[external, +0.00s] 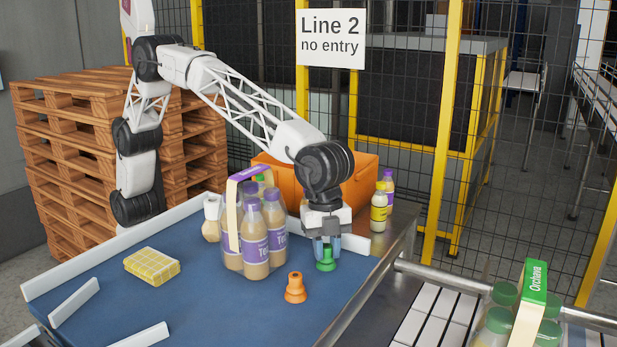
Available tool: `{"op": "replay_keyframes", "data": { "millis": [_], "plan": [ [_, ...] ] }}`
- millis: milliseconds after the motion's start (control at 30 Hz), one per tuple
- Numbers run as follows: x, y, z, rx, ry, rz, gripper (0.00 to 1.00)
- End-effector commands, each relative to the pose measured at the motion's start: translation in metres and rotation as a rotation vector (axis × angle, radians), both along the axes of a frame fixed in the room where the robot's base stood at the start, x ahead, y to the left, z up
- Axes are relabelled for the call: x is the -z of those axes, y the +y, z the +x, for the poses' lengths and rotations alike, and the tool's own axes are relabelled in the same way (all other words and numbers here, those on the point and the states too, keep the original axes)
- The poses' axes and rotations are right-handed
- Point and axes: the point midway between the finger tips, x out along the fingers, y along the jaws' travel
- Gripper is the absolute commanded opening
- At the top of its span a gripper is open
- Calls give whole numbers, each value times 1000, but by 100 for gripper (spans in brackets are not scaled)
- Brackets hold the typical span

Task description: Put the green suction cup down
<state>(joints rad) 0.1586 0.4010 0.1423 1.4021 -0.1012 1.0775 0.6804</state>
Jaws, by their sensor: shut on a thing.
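The green suction cup (326,262) is under my gripper (326,246) in the external view. My gripper points down and its fingers are closed on the upper part of the cup, which they hide. The cup is at the right side of the blue surface (215,310). I cannot tell whether its base touches the surface or hangs just above it.
An orange suction cup (295,288) stands just left and in front. A pack of purple-capped bottles (256,240) stands left of my gripper. A yellow checked cloth (152,266) lies further left. An orange case (358,183) and a yellow bottle (379,211) are behind.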

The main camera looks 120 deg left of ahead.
Motion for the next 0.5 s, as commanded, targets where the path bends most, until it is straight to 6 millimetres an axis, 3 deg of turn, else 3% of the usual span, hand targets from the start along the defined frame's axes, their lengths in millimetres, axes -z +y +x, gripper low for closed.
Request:
{"op": "replay_keyframes", "data": {
  "millis": [267,500],
  "plan": [
    [-3,0,0,0,-1,-1,0],
    [-22,0,0,0,-3,0,0]
  ]
}}
